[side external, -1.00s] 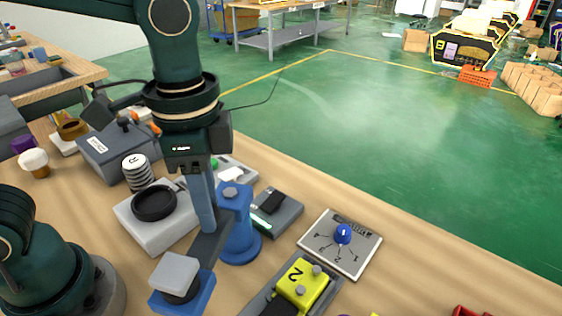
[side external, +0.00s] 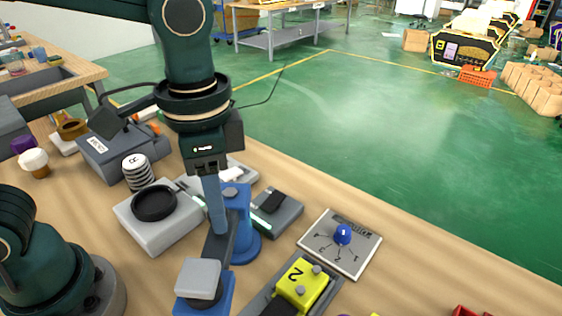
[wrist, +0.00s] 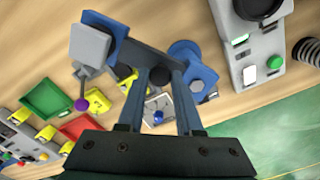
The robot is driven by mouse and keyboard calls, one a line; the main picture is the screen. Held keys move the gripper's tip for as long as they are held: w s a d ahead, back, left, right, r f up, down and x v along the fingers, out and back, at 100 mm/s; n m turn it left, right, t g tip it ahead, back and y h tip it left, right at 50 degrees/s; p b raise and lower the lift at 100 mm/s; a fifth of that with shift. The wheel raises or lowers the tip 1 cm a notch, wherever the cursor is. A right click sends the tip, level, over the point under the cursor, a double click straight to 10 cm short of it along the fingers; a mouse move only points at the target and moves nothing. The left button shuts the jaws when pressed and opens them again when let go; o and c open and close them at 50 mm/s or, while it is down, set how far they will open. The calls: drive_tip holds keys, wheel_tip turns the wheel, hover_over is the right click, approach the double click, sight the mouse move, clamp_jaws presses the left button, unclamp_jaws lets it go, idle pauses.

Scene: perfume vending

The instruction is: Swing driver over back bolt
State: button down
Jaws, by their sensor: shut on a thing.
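The driver is a swing arm (side external: 219,247) on a blue post (side external: 248,240), with a grey block (side external: 198,279) and blue housing at its free end. My gripper (side external: 216,230) points down and is shut on the dark swing arm, between post and grey block. In the wrist view my gripper (wrist: 157,74) has its fingers on the arm, and the driver's purple tip (wrist: 82,104) hangs below the grey block. A yellow block (side external: 303,287) marked 2 carries grey bolts; the back bolt (side external: 317,269) shows right of the driver head, which is apart from it.
A dial plate (side external: 340,244) with a blue knob lies right of the yellow block. A white scale-like box (side external: 160,230) with a black ring stands left of the post. A grey box (side external: 278,214) stands behind it. Green (wrist: 48,100) and red (wrist: 80,128) trays show in the wrist view.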

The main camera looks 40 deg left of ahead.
drive_tip(key=shift+w+d+n, duration=0.45)
drive_tip(key=shift+w+n, duration=0.25)
drive_tip(key=shift+n, duration=0.85)
drive_tip(key=shift+w+d+n, duration=0.45)
drive_tip(key=shift+w+n, duration=0.2)
drive_tip(key=shift+n, duration=0.85)
drive_tip(key=shift+w+d+n, duration=0.45)
drive_tip(key=shift+w+n, duration=0.25)
drive_tip(key=shift+n, duration=0.85)
drive_tip(key=c, duration=0.6)
unclamp_jaws()
drive_tip(key=shift+r, duration=0.1)
drive_tip(key=shift+r, duration=2.5)
